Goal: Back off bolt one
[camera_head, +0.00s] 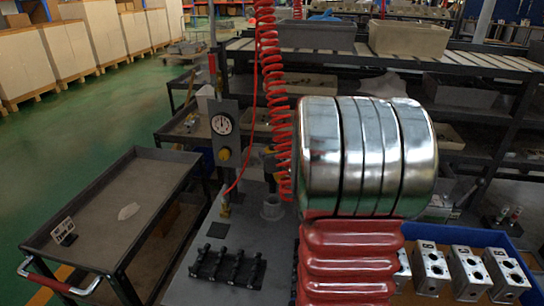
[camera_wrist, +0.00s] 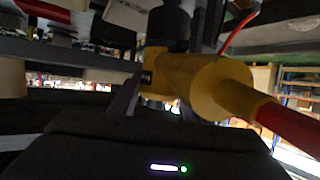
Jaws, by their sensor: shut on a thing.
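A yellow tool (camera_wrist: 205,80) with a red-ended grip and a dark upper part fills the middle of the wrist view. My gripper (camera_wrist: 150,95) is shut on it, with a grey finger against its left side. In the head view, a yellow part (camera_head: 270,165) shows beside the red coiled hose, partly hidden. My gripper is not clear there. Several metal valve blocks (camera_head: 468,272) with round holes stand in a row at the right. I cannot make out bolt one in either view.
A large silver and red arm section covers the bench's middle in the head view. A black fixture (camera_head: 228,268) lies on the grey bench (camera_head: 195,290). A gauge post (camera_head: 223,125) stands behind. A blue tray (camera_head: 524,262) holds the blocks. A cart (camera_head: 110,220) stands left.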

